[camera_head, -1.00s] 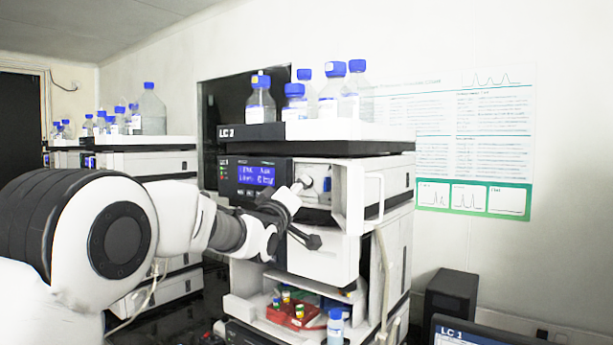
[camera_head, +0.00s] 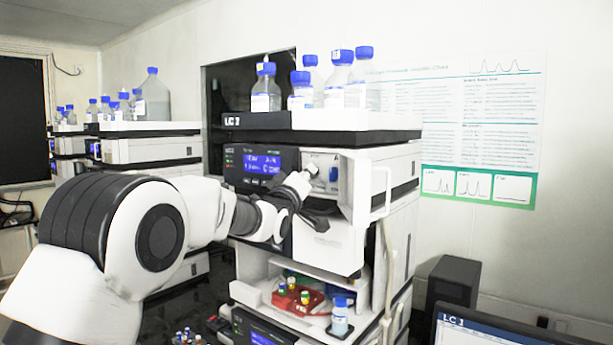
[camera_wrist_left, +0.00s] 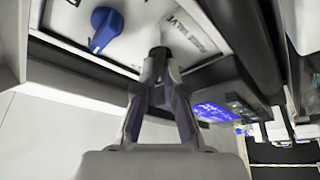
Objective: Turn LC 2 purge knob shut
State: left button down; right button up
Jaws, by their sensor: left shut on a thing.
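The LC stack (camera_head: 255,122) stands in the middle of the head view; its label is too blurred to read surely. My left gripper (camera_head: 308,176) is at the front of its pump module, just right of the lit blue display (camera_head: 262,161). In the left wrist view its fingers (camera_wrist_left: 160,62) are closed on a small dark knob (camera_wrist_left: 158,50) beside printed lettering, apparently the purge knob. The fingers hide most of this knob, so its turn angle cannot be told. A blue knob (camera_wrist_left: 104,28) with a pointed grip sits apart to the left. My right gripper is out of view.
An open white door with a handle (camera_head: 386,190) sticks out right of the gripper. Blue-capped bottles (camera_head: 266,88) stand on top of the stack. A red vial rack (camera_head: 298,299) and a capped bottle (camera_head: 340,318) sit below. A monitor (camera_head: 470,332) is at the lower right.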

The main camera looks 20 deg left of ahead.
pick_arm(q)
jog(key=shift+f+m+h+b, duration=0.1)
jog(key=shift+m+h+b, duration=0.5)
jog(key=shift+m+b, duration=0.6)
jog(key=m+h+b, duration=0.1)
jog(key=m+h, duration=0.1)
jog(key=m, duration=0.1)
jog(key=shift+a+m+t, duration=0.1)
jog(key=shift+m+t, duration=0.2)
jog(key=shift+m+h, duration=0.6)
jog(key=shift+m, duration=0.6)
jog(key=shift+r+m+h, duration=0.25)
jog(key=shift+m+h, duration=0.75)
jog(key=shift+m, duration=0.8)
jog(key=c, duration=1.4)
grip_release()
jog(key=shift+o, duration=0.7)
jog(key=shift+w+f, duration=0.15)
